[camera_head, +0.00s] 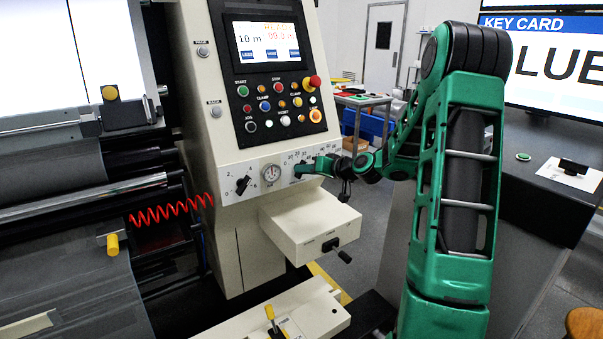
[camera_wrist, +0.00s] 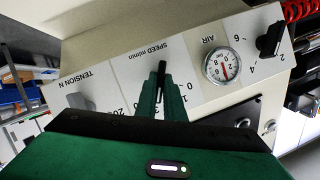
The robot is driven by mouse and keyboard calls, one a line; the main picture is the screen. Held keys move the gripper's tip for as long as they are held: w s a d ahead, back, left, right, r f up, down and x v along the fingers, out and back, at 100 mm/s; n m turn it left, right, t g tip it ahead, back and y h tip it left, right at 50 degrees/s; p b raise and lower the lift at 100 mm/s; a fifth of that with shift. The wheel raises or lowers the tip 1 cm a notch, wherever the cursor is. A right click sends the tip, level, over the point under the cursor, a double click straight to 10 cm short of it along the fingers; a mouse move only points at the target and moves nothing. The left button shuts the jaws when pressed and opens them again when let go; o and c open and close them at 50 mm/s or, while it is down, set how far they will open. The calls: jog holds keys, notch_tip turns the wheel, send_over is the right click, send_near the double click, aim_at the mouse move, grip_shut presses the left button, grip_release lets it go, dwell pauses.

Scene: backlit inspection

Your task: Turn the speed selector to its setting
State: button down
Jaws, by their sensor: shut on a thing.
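The speed selector (camera_wrist: 162,68) is a black knob on the pale panel, under the label "SPEED m/min" in the wrist view. Only its dark tip shows beyond my fingers. My gripper (camera_wrist: 160,88) is shut on it, one green finger on each side. In the head view my gripper (camera_head: 303,171) reaches the panel from the right, just right of the round gauge, and hides the selector. Some scale numbers show beside the fingers in the wrist view, among them 20 at left and 0 at right. The fingers cover part of the scale, so the exact setting cannot be read.
The air gauge (camera_wrist: 222,66) and a black air knob (camera_wrist: 270,40) lie to the right in the wrist view. A grey tension knob (camera_wrist: 80,102) is at left. In the head view a lit screen (camera_head: 267,42) and buttons are above, and a cream box (camera_head: 310,225) juts out below.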

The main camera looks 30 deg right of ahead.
jog(key=shift+f, duration=0.1)
dwell(0.4)
jog(key=c, duration=1.9)
grip_release()
jog(key=shift+o, duration=0.2)
jog(key=shift+s, duration=0.1)
jog(key=v, duration=1)
jog(key=shift+s, duration=0.25)
jog(key=shift+d, duration=0.1)
